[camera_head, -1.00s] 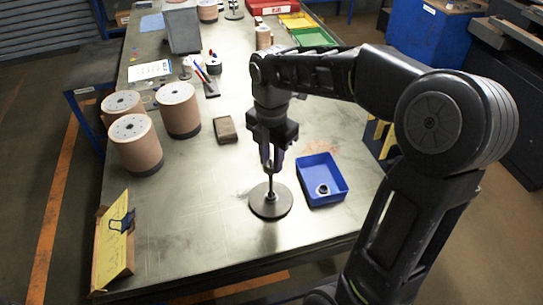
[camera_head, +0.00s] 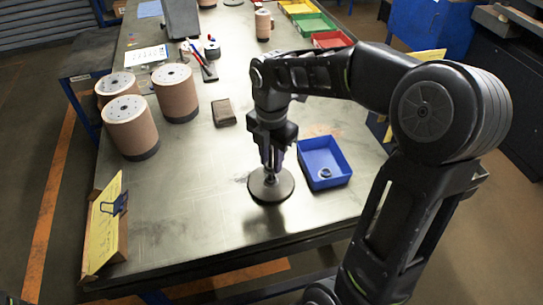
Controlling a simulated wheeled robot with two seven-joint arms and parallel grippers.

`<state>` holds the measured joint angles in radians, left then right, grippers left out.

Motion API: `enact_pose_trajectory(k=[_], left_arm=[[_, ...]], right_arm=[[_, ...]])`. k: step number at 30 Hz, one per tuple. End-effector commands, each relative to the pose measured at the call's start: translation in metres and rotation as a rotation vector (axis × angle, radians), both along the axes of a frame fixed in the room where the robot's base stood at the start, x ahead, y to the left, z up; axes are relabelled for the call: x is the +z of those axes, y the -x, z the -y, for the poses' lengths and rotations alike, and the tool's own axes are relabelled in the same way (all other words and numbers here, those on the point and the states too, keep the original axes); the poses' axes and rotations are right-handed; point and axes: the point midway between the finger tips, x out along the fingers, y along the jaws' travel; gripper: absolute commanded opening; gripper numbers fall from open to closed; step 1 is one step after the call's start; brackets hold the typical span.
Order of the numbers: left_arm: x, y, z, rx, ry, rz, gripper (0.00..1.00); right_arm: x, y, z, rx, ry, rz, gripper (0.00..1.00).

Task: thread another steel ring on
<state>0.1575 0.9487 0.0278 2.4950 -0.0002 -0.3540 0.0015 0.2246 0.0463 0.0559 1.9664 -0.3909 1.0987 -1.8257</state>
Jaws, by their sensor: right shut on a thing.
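A round dark stand (camera_head: 286,190) with a thin upright rod stands on the steel table near its front. My right gripper (camera_head: 271,168) points down over the rod, its fingers low and close above the base. It is shut on a small steel ring, which the fingers largely hide; the ring appears to be around the rod. Another steel ring (camera_head: 325,173) lies in a blue tray (camera_head: 339,180) just right of the stand. My left gripper is not in view.
Several tan cylinders (camera_head: 131,129) stand at the left. A dark block (camera_head: 224,113) lies behind the stand. A yellow sheet on a board with a clip (camera_head: 103,225) stands at the front left edge. Red, green and yellow trays (camera_head: 331,40) are at the back. The front middle is clear.

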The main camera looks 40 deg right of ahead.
Motion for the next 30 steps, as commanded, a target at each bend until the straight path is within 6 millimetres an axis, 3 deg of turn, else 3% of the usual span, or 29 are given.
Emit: enact_pose_trajectory(k=[2,3,11,22,30], left_arm=[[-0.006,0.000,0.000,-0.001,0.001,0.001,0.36],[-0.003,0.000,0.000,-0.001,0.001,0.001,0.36],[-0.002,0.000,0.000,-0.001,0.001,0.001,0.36],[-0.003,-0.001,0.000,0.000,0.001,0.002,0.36],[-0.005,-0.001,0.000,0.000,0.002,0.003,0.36]], right_arm=[[-0.009,0.000,0.000,0.000,0.000,-0.001,0.00],[-0.005,0.000,0.000,0.000,0.000,0.000,0.29],[-0.005,0.000,0.000,0.000,0.000,-0.001,0.50],[0.000,0.000,0.000,0.000,0.001,0.000,0.51],[0.038,-0.001,0.000,0.000,0.001,0.003,0.51]])
